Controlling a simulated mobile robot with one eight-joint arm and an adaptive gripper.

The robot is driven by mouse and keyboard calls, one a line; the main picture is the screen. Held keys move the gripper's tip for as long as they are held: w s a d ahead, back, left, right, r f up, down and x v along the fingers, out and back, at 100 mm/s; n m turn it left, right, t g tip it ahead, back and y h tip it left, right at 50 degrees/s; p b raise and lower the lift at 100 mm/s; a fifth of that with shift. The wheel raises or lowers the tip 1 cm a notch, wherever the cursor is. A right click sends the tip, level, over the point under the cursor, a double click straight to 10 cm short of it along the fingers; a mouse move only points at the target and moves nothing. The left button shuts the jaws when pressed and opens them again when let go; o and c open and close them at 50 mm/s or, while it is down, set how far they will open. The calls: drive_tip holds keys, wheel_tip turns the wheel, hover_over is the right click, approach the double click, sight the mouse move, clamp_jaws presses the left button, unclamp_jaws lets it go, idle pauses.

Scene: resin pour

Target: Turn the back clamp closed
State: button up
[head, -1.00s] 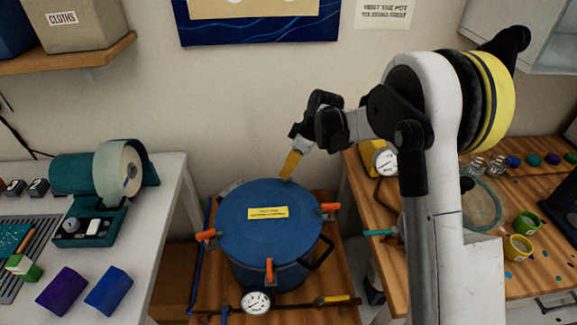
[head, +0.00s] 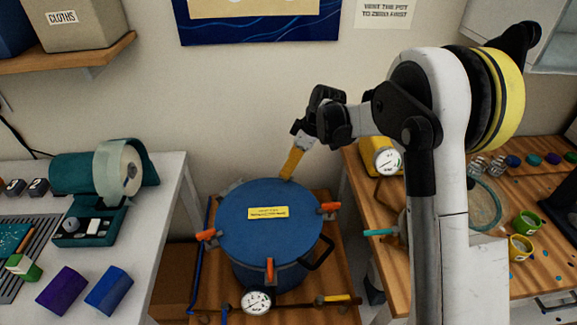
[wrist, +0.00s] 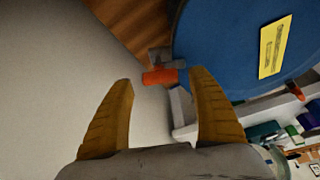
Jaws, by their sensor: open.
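The blue pressure pot's round lid (head: 268,222) has a yellow label and orange-handled clamps around its rim: a left clamp (head: 207,235), a front clamp (head: 270,270) and a right clamp (head: 330,207). My gripper (head: 288,174) points down at the lid's back edge, its yellow fingers over the spot where the back clamp would show. In the wrist view, the back clamp's orange handle (wrist: 160,76) lies between and just beyond the two open fingertips (wrist: 161,82). I see no contact. The handle appears to lie roughly along the lid's edge; its exact angle is hard to tell.
The pot stands on a low wooden surface between a white table (head: 160,225) at left and a wooden bench (head: 540,265) at right. The wall is close behind my gripper. A gauge (head: 257,301) and a black pot handle (head: 320,254) stick out in front.

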drive_tip(key=v, duration=1)
drive_tip(key=shift+s+r, duration=0.15)
drive_tip(key=shift+r, duration=0.2)
drive_tip(key=shift+d, duration=0.15)
drive_tip(key=s+d+r+m+t+h, duration=0.15)
drive_tip(key=s+r+m, duration=0.25)
drive_tip(key=s, duration=0.4)
drive_tip(key=s+d+r+m+t+h, duration=0.1)
drive_tip(key=s+d+r+m, duration=0.25)
drive_tip(key=s, duration=0.35)
drive_tip(key=s+d+f+m+t+h, duration=0.1)
drive_tip(key=s+d+m, duration=0.1)
drive_tip(key=s, duration=0.6)
drive_tip(key=s+d+f+m+t, duration=0.2)
drive_tip(key=s+m, duration=0.2)
drive_tip(key=s, duration=0.3)
drive_tip(key=shift+s+d+h, duration=0.3)
drive_tip(key=shift+s+h, duration=0.05)
